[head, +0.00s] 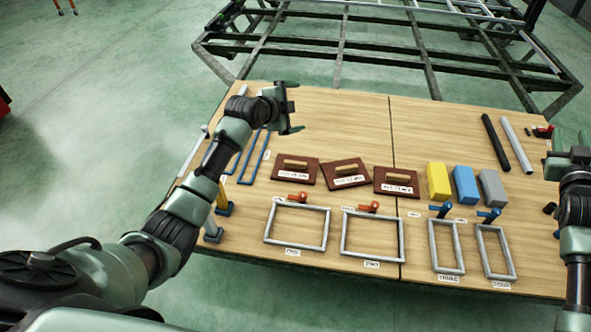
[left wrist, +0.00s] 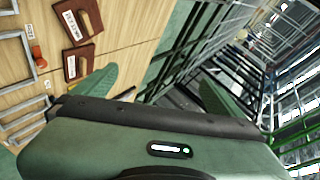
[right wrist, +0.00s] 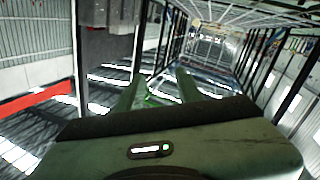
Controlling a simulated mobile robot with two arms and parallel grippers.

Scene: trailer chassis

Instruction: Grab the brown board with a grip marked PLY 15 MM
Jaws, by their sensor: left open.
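Three brown boards with light grips lie in a row on the wooden table: a left board (head: 283,163), a middle board (head: 328,168) and a right board (head: 410,176). Each has a white label too small to read, so I cannot tell which is PLY 15 MM. My left gripper (head: 294,108) is open and empty, above the table behind the left board. The left wrist view shows two brown boards, one at the top (left wrist: 92,18) and one below it (left wrist: 71,71). My right gripper (head: 571,140) is open and empty by the table's right edge.
Yellow (head: 439,183), blue (head: 465,185) and grey (head: 491,187) blocks stand right of the boards. Grey frames (head: 297,207) with clamps lie in front. Dark and pale tubes (head: 496,142) lie at right. A metal chassis (head: 340,60) stands behind. The table's back middle is clear.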

